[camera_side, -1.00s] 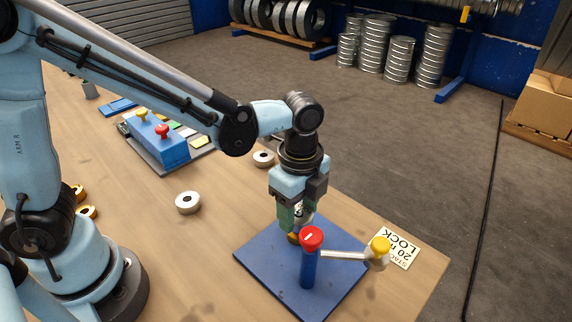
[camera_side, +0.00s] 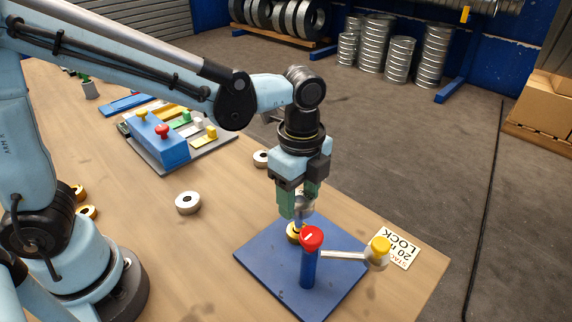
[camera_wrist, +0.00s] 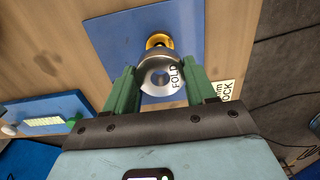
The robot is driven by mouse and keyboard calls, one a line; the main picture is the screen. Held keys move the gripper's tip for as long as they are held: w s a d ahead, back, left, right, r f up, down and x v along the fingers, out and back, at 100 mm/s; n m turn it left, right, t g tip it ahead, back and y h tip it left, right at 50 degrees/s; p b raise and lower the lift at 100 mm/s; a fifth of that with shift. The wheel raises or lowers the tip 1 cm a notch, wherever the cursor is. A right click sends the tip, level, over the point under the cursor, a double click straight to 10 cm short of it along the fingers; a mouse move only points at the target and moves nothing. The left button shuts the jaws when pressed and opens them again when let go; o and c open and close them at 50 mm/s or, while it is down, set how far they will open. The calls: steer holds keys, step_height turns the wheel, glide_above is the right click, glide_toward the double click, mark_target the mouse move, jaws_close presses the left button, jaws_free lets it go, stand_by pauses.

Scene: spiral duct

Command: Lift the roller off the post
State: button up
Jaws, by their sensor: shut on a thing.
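The roller is a silver ring-shaped piece (camera_side: 305,207) marked FOLD, as its face in the wrist view (camera_wrist: 155,76) shows. My gripper (camera_side: 299,206) has its green fingers shut on the roller's two sides, also in the wrist view (camera_wrist: 159,73). The roller is held above a gold ring (camera_side: 293,233) on the blue base plate (camera_side: 265,250); the gold ring also shows in the wrist view (camera_wrist: 159,41). A narrow bluish post (camera_side: 299,221) shows just below the roller, mostly hidden. I cannot tell whether the roller is fully clear of it.
A blue column with a red cap (camera_side: 311,239) stands close in front, with a bar to a yellow-capped knob (camera_side: 379,247). Loose rings (camera_side: 188,203) and a blue block (camera_side: 158,140) are at left.

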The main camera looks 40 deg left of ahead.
steer(key=shift+r, duration=0.85)
